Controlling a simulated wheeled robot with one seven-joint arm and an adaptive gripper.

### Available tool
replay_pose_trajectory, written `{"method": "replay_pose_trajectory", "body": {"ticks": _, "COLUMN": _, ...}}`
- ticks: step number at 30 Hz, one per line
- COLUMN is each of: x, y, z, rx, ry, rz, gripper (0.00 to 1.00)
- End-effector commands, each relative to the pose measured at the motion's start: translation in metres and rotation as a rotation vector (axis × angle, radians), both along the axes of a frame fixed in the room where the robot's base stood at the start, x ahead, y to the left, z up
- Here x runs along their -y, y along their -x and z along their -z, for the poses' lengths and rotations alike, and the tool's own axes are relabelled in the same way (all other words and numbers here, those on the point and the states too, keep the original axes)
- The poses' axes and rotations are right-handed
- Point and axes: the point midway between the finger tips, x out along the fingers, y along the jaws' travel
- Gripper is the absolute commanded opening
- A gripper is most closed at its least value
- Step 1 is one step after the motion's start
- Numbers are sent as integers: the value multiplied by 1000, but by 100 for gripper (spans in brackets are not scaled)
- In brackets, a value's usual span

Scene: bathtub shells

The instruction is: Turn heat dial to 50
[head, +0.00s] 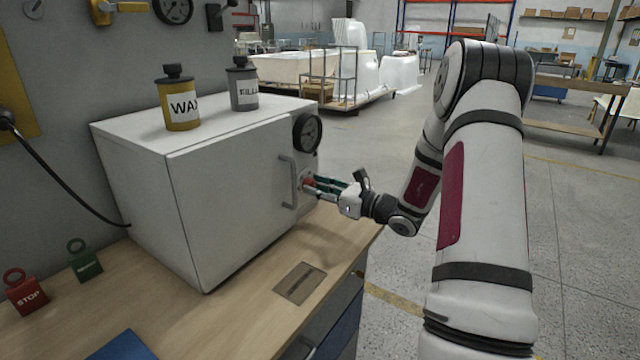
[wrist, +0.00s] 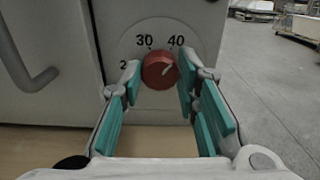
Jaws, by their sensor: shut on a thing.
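The heat dial (wrist: 160,69) is a small red knob on the front panel of a white cabinet-like oven (head: 225,190). In the wrist view, numbers 30 and 40 show above it, and a partly hidden 2 shows at the left. A light pointer mark on the knob points up and right, near the 40 side. The rest of the scale is hidden behind my fingers. My gripper (wrist: 158,84) has its teal-padded fingers on both sides of the knob, shut on it. In the head view my gripper (head: 318,186) reaches the panel from the right.
A round gauge (head: 307,132) sits above the dial, and the oven's door handle (head: 289,182) is close to its left. WAX (head: 181,103) and filler (head: 243,88) cans stand on the oven. Red STOP (head: 25,296) and green (head: 84,262) tags are on the bench. Open floor lies right.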

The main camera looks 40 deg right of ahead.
Motion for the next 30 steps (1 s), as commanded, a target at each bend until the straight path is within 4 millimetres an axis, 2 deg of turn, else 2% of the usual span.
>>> {"method": "replay_pose_trajectory", "body": {"ticks": 18, "x": 1, "y": 2, "z": 1, "rx": -203, "ry": -544, "rz": 2, "gripper": 1}}
{"method": "replay_pose_trajectory", "body": {"ticks": 30, "x": 1, "y": 1, "z": 2, "rx": -292, "ry": -791, "rz": 1, "gripper": 1}}
